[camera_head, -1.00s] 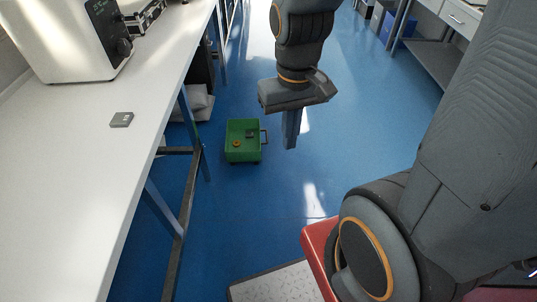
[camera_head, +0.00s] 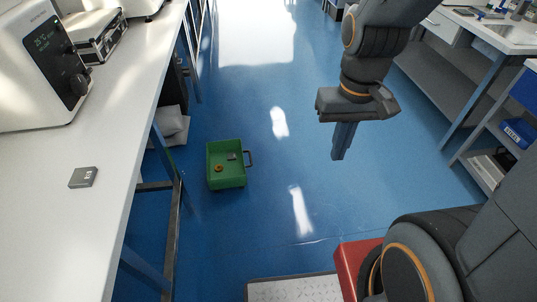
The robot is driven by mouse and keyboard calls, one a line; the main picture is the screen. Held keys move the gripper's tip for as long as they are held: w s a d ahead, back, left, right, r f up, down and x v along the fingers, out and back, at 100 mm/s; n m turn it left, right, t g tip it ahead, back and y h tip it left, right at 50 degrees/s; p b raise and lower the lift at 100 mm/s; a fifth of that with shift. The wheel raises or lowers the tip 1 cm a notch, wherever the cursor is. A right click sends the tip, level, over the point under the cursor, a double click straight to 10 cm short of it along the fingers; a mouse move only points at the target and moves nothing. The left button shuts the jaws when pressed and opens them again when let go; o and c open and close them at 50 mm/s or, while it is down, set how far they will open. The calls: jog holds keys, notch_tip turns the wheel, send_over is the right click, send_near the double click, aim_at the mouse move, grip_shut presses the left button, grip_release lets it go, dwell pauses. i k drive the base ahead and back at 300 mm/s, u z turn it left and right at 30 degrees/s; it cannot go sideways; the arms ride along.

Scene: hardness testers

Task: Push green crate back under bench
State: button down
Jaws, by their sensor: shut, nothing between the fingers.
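The green crate (camera_head: 226,179) stands on the blue floor, just right of the bench legs and out in the aisle. It holds a small orange ring and a small dark item, and a dark handle shows on its right side. The white-topped bench (camera_head: 95,215) runs along the left side, with its frame legs close to the crate. My gripper (camera_head: 338,156) hangs pointing down over the floor, to the right of the crate and clear of it. Its fingers are together with nothing between them.
A bench leg and low crossbar (camera_head: 155,186) stand left of the crate. Shelving (camera_head: 480,170) stands at the right. The aisle floor (camera_head: 275,215) between is clear.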

aim_at(233, 175)
jog(key=i, duration=1.05)
jog(key=u, duration=0.7)
